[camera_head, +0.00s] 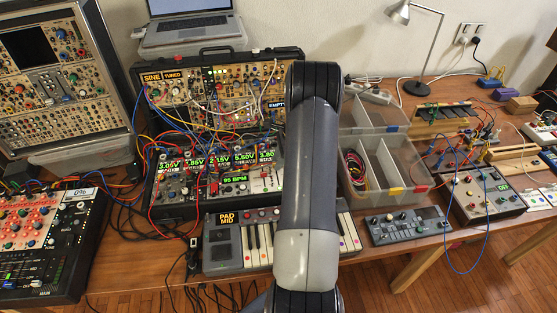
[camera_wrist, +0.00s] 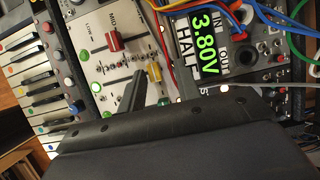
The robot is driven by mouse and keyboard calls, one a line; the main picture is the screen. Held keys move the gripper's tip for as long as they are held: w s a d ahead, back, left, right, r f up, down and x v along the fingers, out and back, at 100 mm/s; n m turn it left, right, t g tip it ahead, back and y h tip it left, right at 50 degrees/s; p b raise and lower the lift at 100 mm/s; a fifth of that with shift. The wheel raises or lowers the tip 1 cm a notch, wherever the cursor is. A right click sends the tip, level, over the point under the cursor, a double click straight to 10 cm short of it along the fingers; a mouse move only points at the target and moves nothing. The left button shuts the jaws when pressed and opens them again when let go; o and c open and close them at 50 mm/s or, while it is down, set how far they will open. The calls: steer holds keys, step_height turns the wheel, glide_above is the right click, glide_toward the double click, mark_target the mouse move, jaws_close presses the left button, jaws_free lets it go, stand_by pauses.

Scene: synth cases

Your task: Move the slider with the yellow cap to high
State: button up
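The yellow cap (camera_wrist: 153,72) shows in the wrist view on a pale slider panel (camera_wrist: 92,58). The panel also carries a slider with a red cap (camera_wrist: 114,40) and a green-lit button. My gripper (camera_wrist: 160,82) is open, with one dark finger on each side of the yellow cap. I cannot tell whether either finger touches it. The cap's slot and its end marks are too small or covered to read. In the head view my arm hides my gripper, and the yellow cap cannot be made out there.
A module with a green 3.80V display (camera_wrist: 204,32) and several patch cables sits right of the yellow cap. A keyboard (camera_head: 256,243) lies in front of the synth case (camera_head: 172,211). A divided bin (camera_head: 405,190) stands to the right, behind a small grey device (camera_head: 408,226).

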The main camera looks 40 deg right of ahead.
steer(key=b+v, duration=0.1)
steer(key=v, duration=0.9)
steer(key=shift+s+d+r+b, duration=0.15)
steer(key=shift+r+b, duration=0.25)
steer(key=shift+f, duration=0.1)
steer(key=p+x, duration=0.2)
steer(key=x, duration=0.8)
steer(key=shift+a+f, duration=0.3)
steer(key=shift+f, duration=0.1)
steer(key=shift+s+a, duration=0.25)
steer(key=shift+s, duration=0.25)
steer(key=shift+s+r, duration=0.1)
